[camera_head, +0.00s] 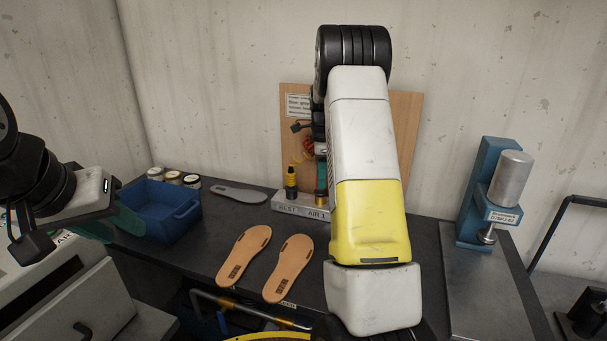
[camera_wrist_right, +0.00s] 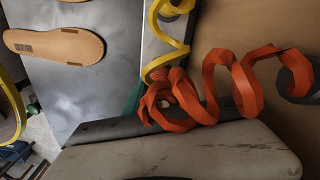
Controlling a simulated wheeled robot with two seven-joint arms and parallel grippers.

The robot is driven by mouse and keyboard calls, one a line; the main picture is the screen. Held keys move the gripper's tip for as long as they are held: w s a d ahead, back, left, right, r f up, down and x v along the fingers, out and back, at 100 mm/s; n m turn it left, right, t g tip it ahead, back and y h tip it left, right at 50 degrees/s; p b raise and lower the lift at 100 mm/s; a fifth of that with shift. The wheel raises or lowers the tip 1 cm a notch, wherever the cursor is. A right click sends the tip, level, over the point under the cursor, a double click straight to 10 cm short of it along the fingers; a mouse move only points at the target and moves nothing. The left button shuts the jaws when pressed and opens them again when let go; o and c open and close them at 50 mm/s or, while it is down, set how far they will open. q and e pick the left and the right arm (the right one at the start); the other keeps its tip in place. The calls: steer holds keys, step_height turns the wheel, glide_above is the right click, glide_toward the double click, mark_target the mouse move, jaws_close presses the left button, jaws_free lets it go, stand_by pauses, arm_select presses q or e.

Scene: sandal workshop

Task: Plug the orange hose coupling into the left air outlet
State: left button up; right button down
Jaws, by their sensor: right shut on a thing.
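My right gripper (camera_head: 322,184) is low at the outlet block (camera_head: 287,205), mostly hidden behind my own forearm. It is shut, and the orange coiled hose (camera_wrist_right: 205,95) runs to it in the right wrist view; the orange coupling itself is largely hidden between the fingers. A bit of the orange hose (camera_head: 308,149) also shows in the head view. The block carries labels reading "REST" and "AIR 1"; the air outlets are hidden behind my arm. A black and yellow coupling (camera_head: 291,182) stands upright at the REST end. My left gripper (camera_head: 112,227) is open and empty at the left.
A wooden board (camera_head: 408,120) stands behind the block. A yellow coiled hose (camera_wrist_right: 157,45) hangs near the orange one. A blue bin (camera_head: 160,208), several jars, a grey insole (camera_head: 238,193) and two tan soles (camera_head: 290,268) lie left. A blue press (camera_head: 482,195) stands right.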

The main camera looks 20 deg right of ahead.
steer(key=shift+f, duration=0.2)
steer(key=c, duration=1)
jaws_free()
steer(key=shift+r, duration=5.05)
steer(key=shift+s, duration=0.1)
steer(key=s+a+r+n+t+y, duration=0.1)
steer(key=s+a+r+n+t, duration=0.1)
steer(key=s+a+r+n, duration=0.5)
steer(key=s+a+r+n+t+y, duration=0.1)
steer(key=s+a+r+n, duration=0.25)
steer(key=s, duration=0.55)
steer(key=s+a+f+n+t, duration=0.1)
steer(key=s+a+f+n, duration=0.1)
steer(key=s+n, duration=0.3)
steer(key=s+a+f+n+t, duration=0.2)
steer(key=s+a+n, duration=0.2)
steer(key=s, duration=0.7)
steer(key=shift+a+f+n, duration=0.3)
steer(key=shift+n, duration=0.95)
